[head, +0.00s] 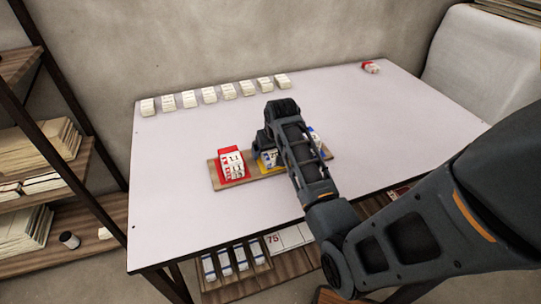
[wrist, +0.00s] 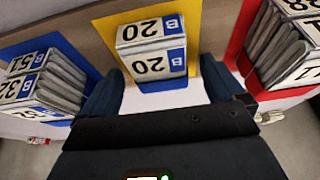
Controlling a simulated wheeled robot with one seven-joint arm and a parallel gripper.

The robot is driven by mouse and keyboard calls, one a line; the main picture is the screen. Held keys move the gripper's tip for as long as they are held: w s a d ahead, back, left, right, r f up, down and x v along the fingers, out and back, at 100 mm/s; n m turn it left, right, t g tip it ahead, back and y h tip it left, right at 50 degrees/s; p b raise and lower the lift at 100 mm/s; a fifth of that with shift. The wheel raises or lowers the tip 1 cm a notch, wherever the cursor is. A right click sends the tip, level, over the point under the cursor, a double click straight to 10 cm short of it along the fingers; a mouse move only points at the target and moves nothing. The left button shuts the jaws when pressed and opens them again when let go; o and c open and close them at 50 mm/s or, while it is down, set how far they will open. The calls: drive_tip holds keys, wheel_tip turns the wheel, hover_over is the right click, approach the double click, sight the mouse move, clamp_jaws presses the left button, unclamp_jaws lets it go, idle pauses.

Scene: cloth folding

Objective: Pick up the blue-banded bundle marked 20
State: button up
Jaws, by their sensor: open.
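The bundle marked 20 (wrist: 152,50) lies on the yellow section (wrist: 105,29) of the wooden tray in the wrist view. Its two white faces read 20 upside down, each with a blue end marked B, and blue shows along its near edge. My gripper (wrist: 161,84) is open, with one finger at each side of the bundle's near end. I cannot tell whether they touch it. In the head view my gripper (head: 266,143) is over the middle of the tray (head: 216,178), and my arm hides part of the yellow section and its bundle.
On the tray, the red section (head: 232,148) holds white bundles, and the blue section (wrist: 62,49) holds bundles to the other side. Several white bundles (head: 209,95) line the table's back. A red-banded bundle (head: 370,67) lies back right. The table (head: 175,140) is otherwise mostly clear.

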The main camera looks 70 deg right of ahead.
drive_tip(key=shift+f, duration=0.2)
idle(0.5)
drive_tip(key=c, duration=1.1)
